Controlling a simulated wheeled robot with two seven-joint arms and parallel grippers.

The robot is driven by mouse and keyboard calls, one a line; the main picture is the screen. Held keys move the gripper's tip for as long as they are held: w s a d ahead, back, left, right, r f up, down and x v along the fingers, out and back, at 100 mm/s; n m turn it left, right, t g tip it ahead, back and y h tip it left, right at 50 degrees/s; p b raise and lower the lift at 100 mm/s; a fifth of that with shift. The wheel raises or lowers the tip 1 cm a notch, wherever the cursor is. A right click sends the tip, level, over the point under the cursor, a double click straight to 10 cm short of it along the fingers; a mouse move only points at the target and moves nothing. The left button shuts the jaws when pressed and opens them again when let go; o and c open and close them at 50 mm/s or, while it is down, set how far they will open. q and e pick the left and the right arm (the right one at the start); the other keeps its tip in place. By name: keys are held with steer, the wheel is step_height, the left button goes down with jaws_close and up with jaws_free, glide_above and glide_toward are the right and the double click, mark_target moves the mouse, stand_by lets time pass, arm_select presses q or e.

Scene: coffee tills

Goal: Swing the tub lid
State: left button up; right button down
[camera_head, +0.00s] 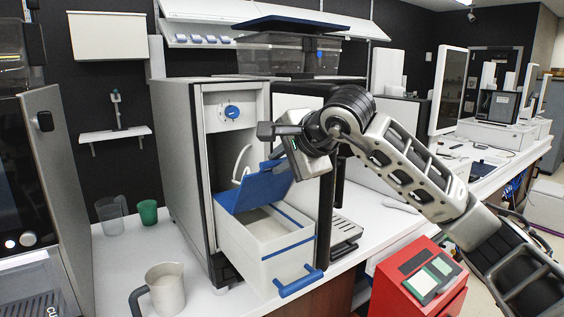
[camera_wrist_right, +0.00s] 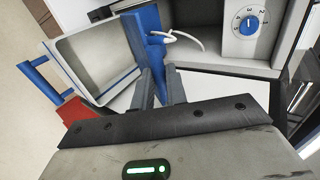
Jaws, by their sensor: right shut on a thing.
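The white tub (camera_head: 265,260) with blue trim and a blue front handle (camera_head: 299,282) is pulled out of the grey machine. Its blue lid (camera_head: 255,190) stands tilted up at the back, and the tub is open and looks empty inside. My right gripper (camera_head: 287,160) is at the lid's upper right edge. In the right wrist view the lid (camera_wrist_right: 146,38) is seen nearly edge-on, and my right gripper's fingers (camera_wrist_right: 160,83) are shut on its edge. The open tub (camera_wrist_right: 92,55) lies to the left there. The fingertips are partly hidden in the head view. My left gripper is not in view.
The grey machine (camera_head: 185,150) with a blue dial (camera_head: 232,111) surrounds the tub on the left and above. A jug (camera_head: 163,290), a green cup (camera_head: 148,211) and a clear cup (camera_head: 112,215) stand left.

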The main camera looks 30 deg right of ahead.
steer(key=shift+w+a+r, duration=0.1)
steer(key=shift+w+r, duration=0.3)
steer(key=shift+w, duration=0.45)
steer(key=shift+w+a+r, duration=0.1)
steer(key=shift+w+r, duration=0.3)
steer(key=shift+w, duration=0.4)
